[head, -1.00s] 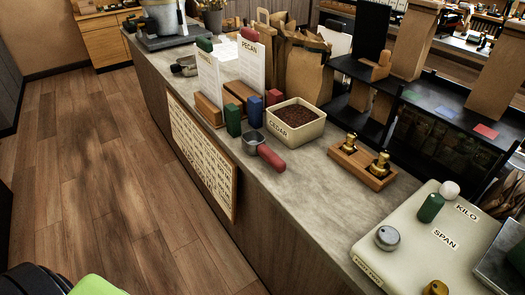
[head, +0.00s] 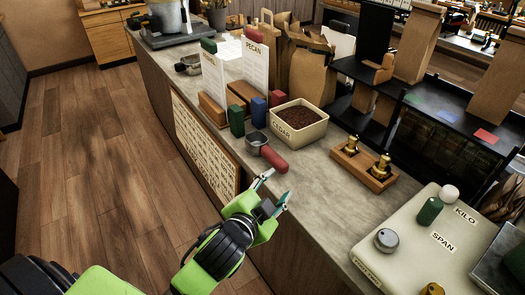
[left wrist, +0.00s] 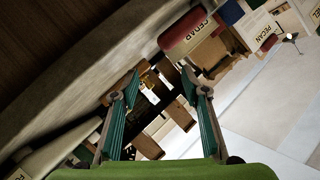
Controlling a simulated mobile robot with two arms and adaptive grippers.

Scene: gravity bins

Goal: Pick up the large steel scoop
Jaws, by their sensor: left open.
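A steel scoop with a red handle (head: 272,158) lies on the counter in front of the cream CEDAR bin, its steel cup toward the bin and its handle toward the front edge. A second metal scoop (head: 187,65) lies farther back; I cannot tell their sizes apart surely. My left gripper (head: 277,185) is open and empty, by the counter's front edge, just short of the red handle and apart from it. In the left wrist view the red handle (left wrist: 183,33) shows beyond the open fingers (left wrist: 160,80). My right gripper is not in view.
The CEDAR bin (head: 312,131) holds dark grains. Colored blocks (head: 237,121) and upright cards (head: 255,65) stand behind the scoop. A wooden block with brass weights (head: 364,171) and a cream scale (head: 400,235) stand to the right. The counter between scoop and scale is bare.

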